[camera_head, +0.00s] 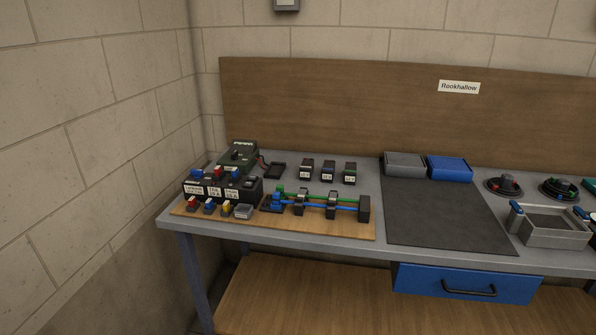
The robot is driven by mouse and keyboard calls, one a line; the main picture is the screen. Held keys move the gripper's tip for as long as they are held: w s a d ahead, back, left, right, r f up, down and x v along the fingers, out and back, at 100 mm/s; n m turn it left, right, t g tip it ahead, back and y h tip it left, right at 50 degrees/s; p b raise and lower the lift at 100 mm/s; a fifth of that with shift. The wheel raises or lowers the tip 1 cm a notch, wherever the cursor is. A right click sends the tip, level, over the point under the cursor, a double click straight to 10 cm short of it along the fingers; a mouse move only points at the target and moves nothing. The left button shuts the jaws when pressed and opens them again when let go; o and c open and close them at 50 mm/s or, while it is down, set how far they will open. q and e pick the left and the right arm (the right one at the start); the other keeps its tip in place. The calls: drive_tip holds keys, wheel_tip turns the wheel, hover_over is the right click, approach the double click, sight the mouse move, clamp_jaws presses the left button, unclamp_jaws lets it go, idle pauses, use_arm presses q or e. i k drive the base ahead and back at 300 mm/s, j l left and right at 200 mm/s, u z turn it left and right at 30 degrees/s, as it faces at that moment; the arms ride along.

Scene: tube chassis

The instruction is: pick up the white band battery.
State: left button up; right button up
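Three small dark battery-like blocks with pale labels stand in a row at the back of the bench. The left block (306,168) seems to have a pale band, the middle block (328,171) a bluish one, and the right block (349,173) a greenish one. They are too small for me to be sure which has the white band. All three stand apart from each other. Neither of my grippers is in view.
The grey bench (366,192) holds a wooden board (340,229) with a tube chassis (318,203), coloured switches and black boxes. A green device (239,155) stands behind them. The dark mat (440,215) is bare in front of the grey bin (404,164) and blue bin (450,168).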

sight(307, 169)
drive_tip(key=i+z, duration=0.25)
drive_tip(key=i, duration=0.15)
drive_tip(key=i+j+z, duration=0.25)
drive_tip(key=i, duration=0.15)
